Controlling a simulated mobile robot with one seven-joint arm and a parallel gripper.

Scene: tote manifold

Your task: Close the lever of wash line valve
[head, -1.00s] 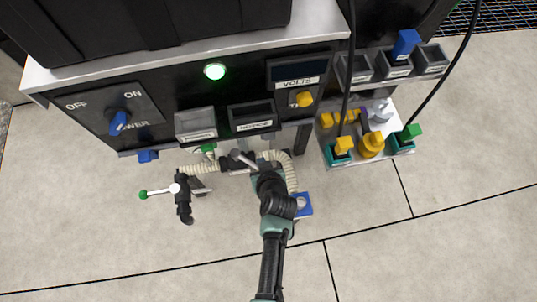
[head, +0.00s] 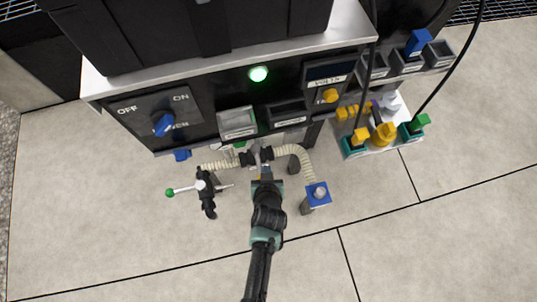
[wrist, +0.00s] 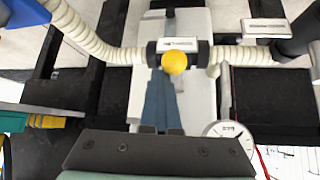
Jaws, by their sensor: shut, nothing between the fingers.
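A dark inline valve body (head: 258,156) sits between two ribbed cream hoses below the front panel. In the wrist view its black collars and white label (wrist: 180,44) show, with a yellow round knob (wrist: 174,63), perhaps the lever's end, facing me. The label is too small to read, so I cannot tell if this is the wash line valve. A second valve (head: 205,190) at left has a pale lever with a green ball end (head: 170,193). My gripper (head: 264,174) is shut and empty, just in front of the inline valve. Its fingers (wrist: 163,84) point towards the yellow knob.
A blue power knob (head: 163,124), grey bins (head: 238,122) and a green lamp (head: 258,74) are on the panel above. A blue-topped post (head: 318,194) stands right of my gripper. A round gauge (wrist: 230,134) shows at lower right. The floor in front is clear.

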